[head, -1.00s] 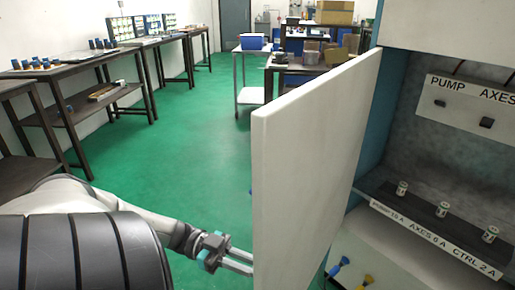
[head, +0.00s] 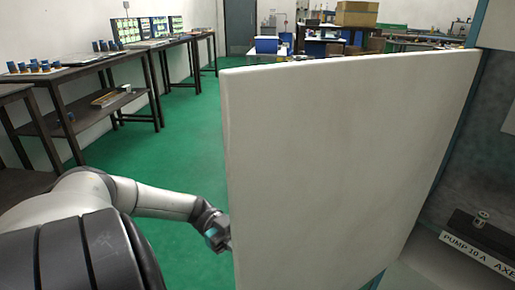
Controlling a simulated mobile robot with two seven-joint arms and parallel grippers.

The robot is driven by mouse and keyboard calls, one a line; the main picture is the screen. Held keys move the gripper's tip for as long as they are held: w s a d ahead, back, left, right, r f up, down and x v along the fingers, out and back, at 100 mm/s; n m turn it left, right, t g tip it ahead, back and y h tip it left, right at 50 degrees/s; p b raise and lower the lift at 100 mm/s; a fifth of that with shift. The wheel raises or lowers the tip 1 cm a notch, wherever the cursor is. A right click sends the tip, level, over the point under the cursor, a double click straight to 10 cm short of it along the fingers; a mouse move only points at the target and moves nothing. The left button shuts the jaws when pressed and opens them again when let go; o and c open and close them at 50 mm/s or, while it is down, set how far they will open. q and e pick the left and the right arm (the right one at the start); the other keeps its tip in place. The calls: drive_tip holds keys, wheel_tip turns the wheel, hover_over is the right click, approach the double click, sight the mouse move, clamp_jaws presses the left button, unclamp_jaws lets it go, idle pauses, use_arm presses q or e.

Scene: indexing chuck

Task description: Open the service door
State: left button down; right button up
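The service door (head: 335,165) is a large pale panel swung open from the cabinet, its hinge side at the right. My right gripper is not in view.
Dark workbenches (head: 95,75) with blue-topped parts line the left wall. A blue bin (head: 267,44) and cardboard boxes (head: 356,14) stand at the back. The green floor (head: 180,150) left of the door is clear.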

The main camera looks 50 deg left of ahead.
use_arm(q)
drive_tip(key=shift+a+f, duration=0.15)
drive_tip(key=shift+a, duration=0.05)
drive_tip(key=c, duration=0.8)
unclamp_jaws()
drive_tip(key=shift+c, duration=0.2)
